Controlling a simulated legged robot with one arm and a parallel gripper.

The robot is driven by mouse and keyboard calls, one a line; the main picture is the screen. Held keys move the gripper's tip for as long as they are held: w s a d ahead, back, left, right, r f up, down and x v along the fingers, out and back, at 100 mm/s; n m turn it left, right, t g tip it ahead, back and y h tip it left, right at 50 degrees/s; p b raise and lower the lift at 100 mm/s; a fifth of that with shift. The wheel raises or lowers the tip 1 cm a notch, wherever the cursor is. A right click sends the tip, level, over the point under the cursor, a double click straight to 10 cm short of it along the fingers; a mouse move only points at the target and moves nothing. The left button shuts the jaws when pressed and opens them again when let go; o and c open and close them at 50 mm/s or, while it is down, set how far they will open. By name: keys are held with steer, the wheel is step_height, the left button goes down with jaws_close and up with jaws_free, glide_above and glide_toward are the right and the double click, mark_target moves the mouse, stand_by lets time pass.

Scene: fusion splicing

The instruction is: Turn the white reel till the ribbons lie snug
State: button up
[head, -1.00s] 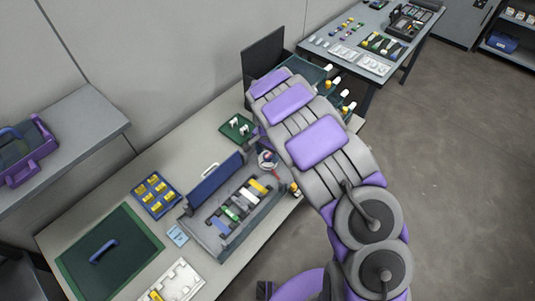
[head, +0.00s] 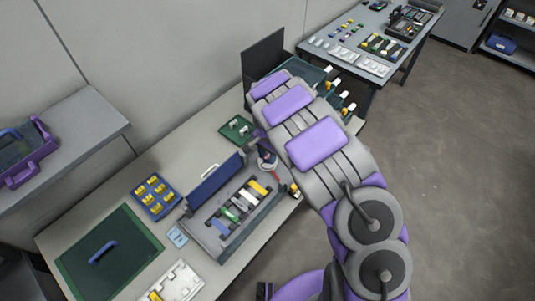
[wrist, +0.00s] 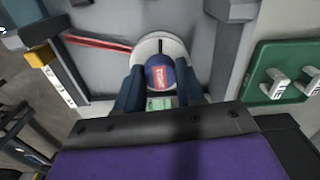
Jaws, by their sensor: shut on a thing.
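The white reel (wrist: 172,43) shows in the wrist view as a pale round disc, partly hidden by its blue knob (wrist: 155,78) with a red label. My gripper (wrist: 159,73) has one dark finger on each side of the knob and is shut on it. Red ribbons (wrist: 98,42) run from the reel's left side to a dark bar and look fairly straight. In the head view the reel (head: 267,161) sits at the far right end of the grey tray, partly covered by my arm.
The grey tray (head: 214,243) holds several coloured blocks. A green board (wrist: 260,88) with white clips lies close to the right of my gripper in the wrist view. A blue rack (head: 152,208) with yellow pieces and a dark green mat (head: 130,238) lie further left.

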mark_target(267, 156)
steer(key=shift+r+n+p, duration=0.2)
steer(key=shift+n+p, duration=0.4)
steer(key=shift+p, duration=0.15)
steer(key=shift+w+f+n+p, duration=0.15)
steer(key=shift+n+p, duration=0.4)
steer(key=shift+n, duration=0.35)
steer(key=o, duration=1)
steer(key=shift+a, duration=0.1)
steer(key=shift+o, duration=0.2)
step_height(267, 156, up, 17)
steer(key=p, duration=0.2)
steer(key=shift+p, duration=0.3)
